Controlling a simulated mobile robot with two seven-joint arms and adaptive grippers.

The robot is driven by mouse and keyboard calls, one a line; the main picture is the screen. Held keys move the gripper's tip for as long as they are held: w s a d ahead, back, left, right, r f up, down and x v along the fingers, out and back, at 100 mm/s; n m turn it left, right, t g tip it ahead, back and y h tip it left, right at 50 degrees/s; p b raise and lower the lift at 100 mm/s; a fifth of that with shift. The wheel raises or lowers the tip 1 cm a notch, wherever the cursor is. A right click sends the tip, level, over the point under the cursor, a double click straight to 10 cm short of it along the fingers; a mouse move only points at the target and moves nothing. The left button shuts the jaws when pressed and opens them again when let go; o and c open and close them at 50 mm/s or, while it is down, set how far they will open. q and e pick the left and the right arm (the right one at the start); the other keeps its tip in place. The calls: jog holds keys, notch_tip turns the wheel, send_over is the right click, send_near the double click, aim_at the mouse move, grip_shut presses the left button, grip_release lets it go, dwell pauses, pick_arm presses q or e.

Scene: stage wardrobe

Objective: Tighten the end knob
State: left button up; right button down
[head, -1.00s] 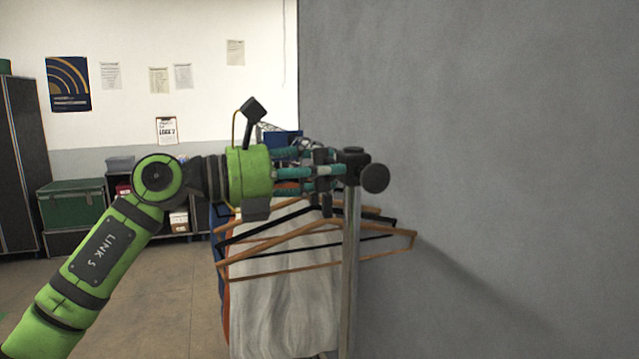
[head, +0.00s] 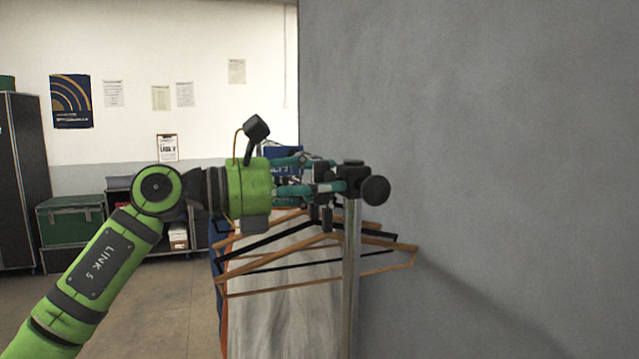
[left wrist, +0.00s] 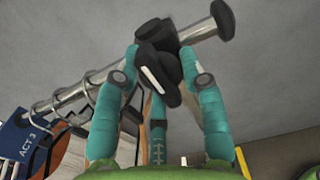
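The end knob (left wrist: 160,80) is a black disc with a white stripe in the left wrist view. It sits on the black fitting (left wrist: 158,35) where the rail meets the post, and faces my gripper. My left gripper (head: 325,188) comes in from the left at the top of the post. In the left wrist view its teal fingers (left wrist: 160,70) stand open around the knob, with gaps visible on both sides. Contact by the lower middle finger cannot be told. My right gripper is not in view.
The metal post (head: 350,270) carries a rail with wooden and black hangers (head: 330,242) and clothes. A round black cap (head: 374,190) ends the rail. A grey wall (head: 500,150) stands close on the right. A green case (head: 70,220) stands far back left.

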pick_arm(q)
jog(key=shift+o, duration=1.4)
jog(key=shift+d, duration=0.1)
jog(key=shift+s+a, duration=0.1)
jog(key=shift+a, duration=0.4)
jog(key=v, duration=1.1)
jog(key=shift+s, duration=0.1)
